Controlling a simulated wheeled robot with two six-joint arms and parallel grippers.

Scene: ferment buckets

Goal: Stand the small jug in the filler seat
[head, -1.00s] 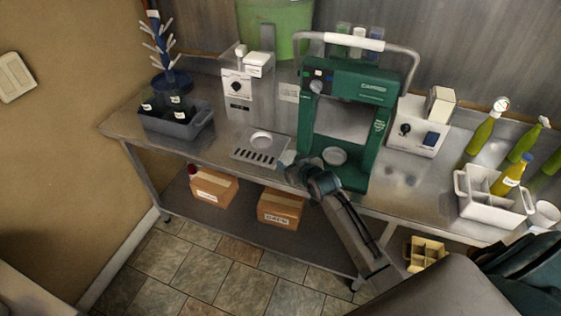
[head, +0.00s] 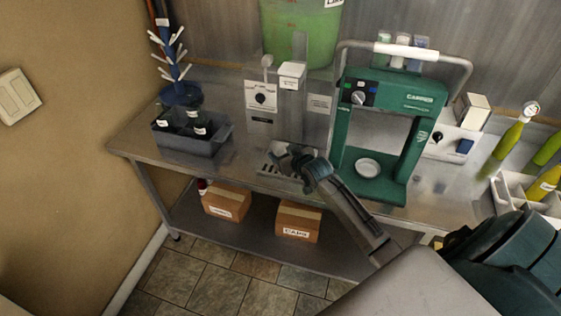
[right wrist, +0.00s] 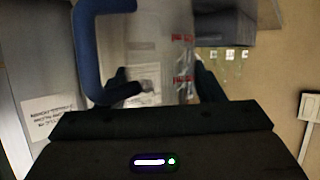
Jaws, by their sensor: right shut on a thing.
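The small jug (right wrist: 160,40) is clear, with red markings and a blue handle (right wrist: 88,50), in the right wrist view. My right gripper (right wrist: 162,85) is shut on it, with dark fingers on either side. In the head view my right gripper (head: 295,157) is over the slotted tray (head: 270,165) of the white filler (head: 262,97). The gripper and wrist hide the jug and most of the filler seat there, so I cannot tell whether the jug touches it. My left gripper is not in view.
The green capper (head: 385,110) stands just right of my right gripper. A grey bin (head: 190,147) with dark bottles and a blue drying rack (head: 178,95) are on the left. A green bucket (head: 300,30) is behind. A white divided carrier (head: 512,190) is on the right.

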